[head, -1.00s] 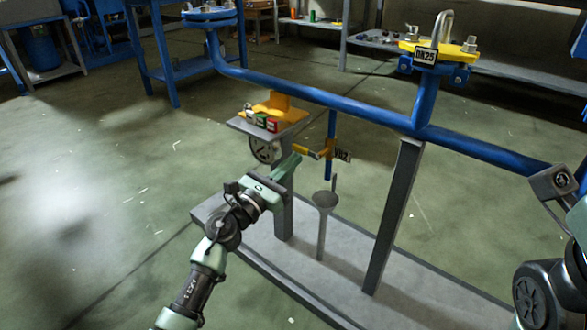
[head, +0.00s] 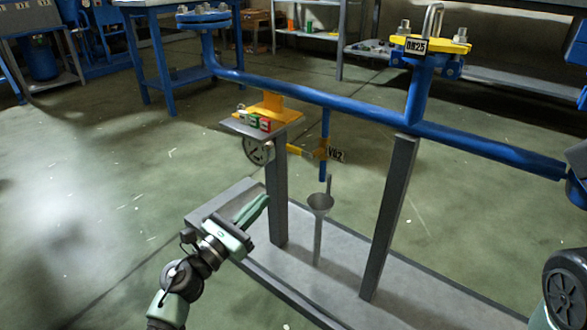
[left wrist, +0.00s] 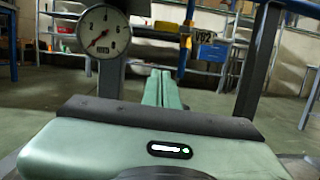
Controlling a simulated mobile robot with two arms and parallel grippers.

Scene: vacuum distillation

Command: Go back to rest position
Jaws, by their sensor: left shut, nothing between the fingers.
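My left gripper (head: 254,209) is shut and empty in the head view, low in front of the rig and to the left of the left grey post (head: 277,200). Its green fingers also show pressed together in the left wrist view (left wrist: 163,88). The valve with the yellow handle and V02 tag (head: 322,151) is above and to the right of the fingers, apart from them. My right arm shows only in part at the right edge of the head view; its gripper is out of frame.
A blue pipe (head: 330,98) crosses above the grey base plate (head: 345,278). A funnel (head: 320,203) stands on the plate. A pressure gauge (head: 259,150) hangs below a small shelf with coloured buttons (head: 255,122). The floor at left is clear.

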